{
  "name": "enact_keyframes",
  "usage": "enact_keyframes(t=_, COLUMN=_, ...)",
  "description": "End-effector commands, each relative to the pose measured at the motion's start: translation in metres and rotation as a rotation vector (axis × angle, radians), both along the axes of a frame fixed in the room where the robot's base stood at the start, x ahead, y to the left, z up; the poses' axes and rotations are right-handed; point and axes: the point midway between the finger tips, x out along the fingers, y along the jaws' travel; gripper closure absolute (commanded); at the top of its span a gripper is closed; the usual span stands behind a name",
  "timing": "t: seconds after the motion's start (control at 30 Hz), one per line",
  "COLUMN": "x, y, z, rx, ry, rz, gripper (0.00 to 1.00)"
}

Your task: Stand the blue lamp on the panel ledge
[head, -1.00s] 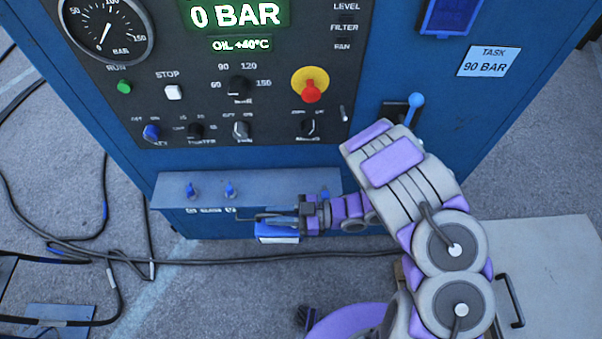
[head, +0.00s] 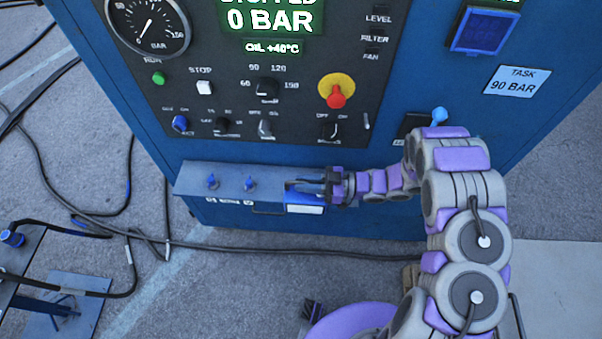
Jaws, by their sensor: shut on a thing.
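The blue lamp (head: 304,199), a small blue box with a white face, is in my gripper (head: 312,186) at the right end of the panel ledge. A thin dark bar shows at its left side. My gripper is shut on the lamp and hides its upper part. The lamp overlaps the front edge of the ledge in the picture; I cannot tell whether it touches it. The panel ledge (head: 232,172) is a grey-blue shelf on the front of the blue cabinet, below the controls.
The control panel (head: 215,105) with knobs and a red stop button (head: 337,97) is above. A blue-handled lever (head: 439,115) is near my arm. Black cables (head: 90,215) lie on the floor at left.

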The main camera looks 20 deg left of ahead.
Motion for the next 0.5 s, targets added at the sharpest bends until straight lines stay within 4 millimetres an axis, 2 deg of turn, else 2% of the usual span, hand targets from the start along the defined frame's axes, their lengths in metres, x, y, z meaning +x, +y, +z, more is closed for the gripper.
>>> enact_keyframes(t=0.1, x=0.022, y=0.015, z=-0.002, rx=0.005, ry=-0.006, rz=0.001, gripper=1.0)
enact_keyframes(t=0.2, x=0.036, y=0.023, z=-0.004, rx=0.001, ry=-0.005, rz=0.002, gripper=1.0)
enact_keyframes(t=0.5, x=0.051, y=0.033, z=-0.005, rx=0.001, ry=-0.002, rz=0.0, gripper=1.0)
